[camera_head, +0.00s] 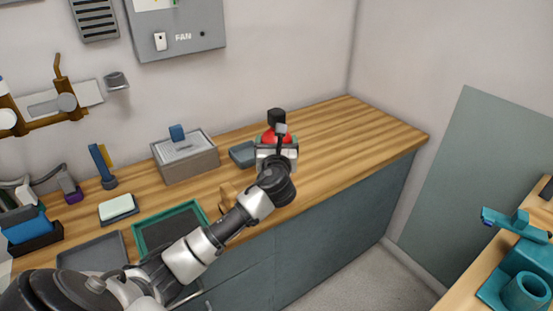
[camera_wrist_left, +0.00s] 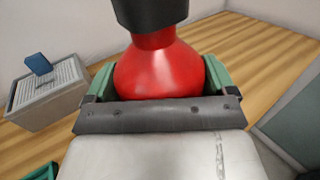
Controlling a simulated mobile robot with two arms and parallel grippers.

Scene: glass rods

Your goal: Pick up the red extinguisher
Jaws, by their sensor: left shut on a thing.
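The red extinguisher (camera_wrist_left: 160,68) has a rounded red body and a black top, and fills the middle of the left wrist view. In the head view its red shoulder (camera_head: 270,134) and black top show above my left gripper (camera_head: 276,152), at the right part of the wooden counter. My left gripper is shut on the extinguisher, with a green finger (camera_wrist_left: 216,78) on each side of it. The extinguisher looks upright. Its lower part is hidden behind the gripper, so I cannot tell whether it touches the counter. My right gripper is not in view.
A grey box with a slotted lid (camera_head: 186,158) and a blue-grey dish (camera_head: 243,154) stand left of the extinguisher. A green-rimmed tray (camera_head: 137,236) and a sponge (camera_head: 118,208) lie further left. The counter (camera_head: 365,130) is clear to the right. A teal vise (camera_head: 520,265) is at far right.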

